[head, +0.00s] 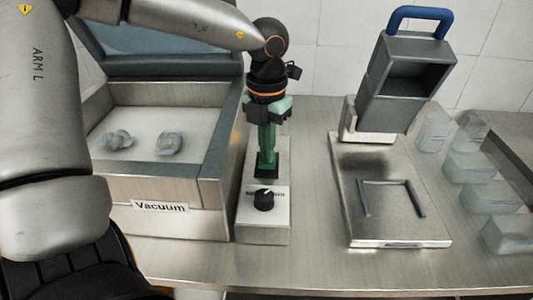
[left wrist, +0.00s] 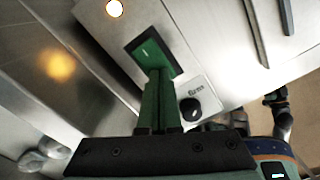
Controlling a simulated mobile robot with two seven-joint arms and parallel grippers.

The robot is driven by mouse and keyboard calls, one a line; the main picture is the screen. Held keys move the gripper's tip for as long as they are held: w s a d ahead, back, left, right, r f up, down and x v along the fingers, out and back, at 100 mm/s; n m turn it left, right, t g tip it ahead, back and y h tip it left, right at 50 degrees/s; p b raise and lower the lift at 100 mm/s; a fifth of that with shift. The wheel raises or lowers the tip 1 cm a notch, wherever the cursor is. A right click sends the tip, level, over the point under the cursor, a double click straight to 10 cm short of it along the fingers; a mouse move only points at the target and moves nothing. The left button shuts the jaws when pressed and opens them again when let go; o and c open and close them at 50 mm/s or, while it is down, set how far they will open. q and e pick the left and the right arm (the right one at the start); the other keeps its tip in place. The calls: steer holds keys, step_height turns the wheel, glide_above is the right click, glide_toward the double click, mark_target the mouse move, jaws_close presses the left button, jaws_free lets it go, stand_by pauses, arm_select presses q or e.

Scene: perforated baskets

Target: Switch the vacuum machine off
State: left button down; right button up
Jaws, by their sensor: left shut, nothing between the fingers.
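The vacuum machine (head: 160,190), labelled "Vacuum", stands at the left with its lid (head: 150,62) raised. On its right is a narrow metal control box (head: 262,234) with a black knob (head: 264,200) and a dark rectangular switch panel (head: 258,172). In the left wrist view the panel (left wrist: 172,62) looks green inside a black frame, and the knob (left wrist: 189,108) is beside it. My left gripper (head: 267,152) is shut and empty, pointing down at the panel. Its green fingertips (left wrist: 159,72) overlap the panel; I cannot tell whether they touch. My right gripper does not show.
Clear wrapped pieces (head: 170,143) lie in the vacuum chamber. A grey device with a blue handle (head: 410,80) stands over a metal plate (head: 388,222) to the right. Several clear containers (head: 485,196) line the right side. The counter's front strip (head: 330,272) is clear.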

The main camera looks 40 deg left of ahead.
arm_select(q)
steer(key=shift+f, duration=0.25)
steer(key=shift+r, duration=0.15)
steer(key=shift+r+p, duration=2)
steer(key=shift+r, duration=1.4)
